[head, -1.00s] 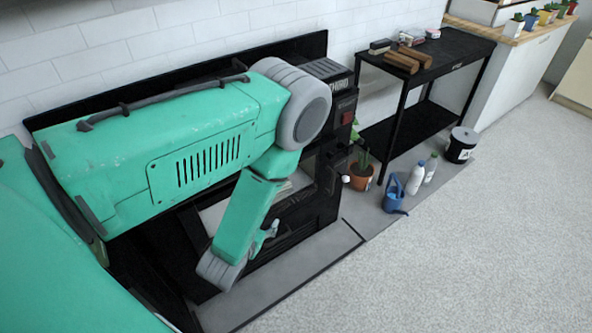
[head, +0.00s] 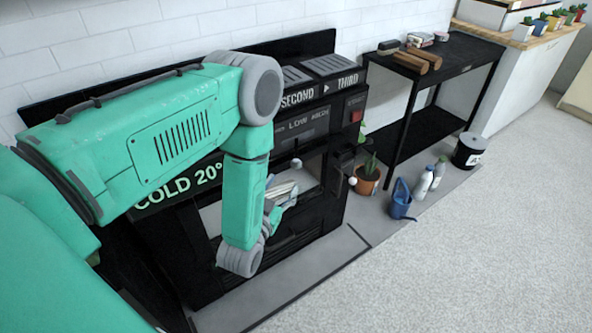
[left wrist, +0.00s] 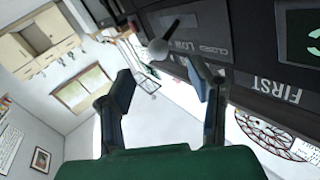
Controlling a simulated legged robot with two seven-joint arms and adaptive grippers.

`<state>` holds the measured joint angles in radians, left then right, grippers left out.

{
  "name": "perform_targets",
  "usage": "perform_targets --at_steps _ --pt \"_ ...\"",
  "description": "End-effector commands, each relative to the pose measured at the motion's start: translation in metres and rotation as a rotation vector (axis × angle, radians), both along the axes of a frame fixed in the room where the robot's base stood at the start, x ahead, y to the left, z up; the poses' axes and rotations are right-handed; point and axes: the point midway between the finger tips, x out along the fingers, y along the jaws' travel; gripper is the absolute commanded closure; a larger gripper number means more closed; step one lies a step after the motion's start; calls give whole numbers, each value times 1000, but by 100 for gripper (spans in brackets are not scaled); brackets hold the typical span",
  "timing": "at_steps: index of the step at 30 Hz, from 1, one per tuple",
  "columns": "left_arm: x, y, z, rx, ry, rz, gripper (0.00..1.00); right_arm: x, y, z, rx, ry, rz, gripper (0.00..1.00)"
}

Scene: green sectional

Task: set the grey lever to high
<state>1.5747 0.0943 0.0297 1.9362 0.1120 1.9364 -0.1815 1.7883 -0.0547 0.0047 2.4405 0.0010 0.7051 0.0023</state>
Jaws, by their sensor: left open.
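The grey lever (left wrist: 159,48), with a round knob on a short stem, sticks out of the black machine in the left wrist view, near the LOW label. Its exact setting is hard to tell. In the head view a small grey knob (head: 296,163) shows below the LOW and HIGH labels (head: 308,121) and appears to be this lever. My left gripper (left wrist: 162,84) is open and empty. In the left wrist view the knob lies between and beyond the fingertips, with no grasp on it. In the head view the left gripper (head: 283,196) is in front of the machine, below the knob. My right gripper is out of view.
The black machine (head: 352,90) carries SECOND and THIRD labels and a red switch (head: 356,115). A potted plant (head: 367,179), a blue watering can (head: 401,199) and bottles (head: 422,184) stand to its right. A black side table (head: 468,58) is behind them. Floor at right is clear.

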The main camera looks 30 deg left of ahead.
Motion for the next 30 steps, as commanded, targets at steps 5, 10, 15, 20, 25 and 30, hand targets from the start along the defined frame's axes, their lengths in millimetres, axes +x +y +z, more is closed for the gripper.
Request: perform_targets --at_steps 5,10,15,20,25,30 --pt "41 6 3 3 -6 -2 53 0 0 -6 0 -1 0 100" --pt "69 10 3 4 -5 -3 53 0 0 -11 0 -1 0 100" --pt "85 15 2 1 -1 -2 53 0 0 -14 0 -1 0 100" --pt "89 16 2 1 1 -2 53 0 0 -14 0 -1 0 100" --pt "89 16 2 2 1 -2 53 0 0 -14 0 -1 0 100" --pt "89 16 2 2 0 -2 100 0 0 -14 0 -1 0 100"
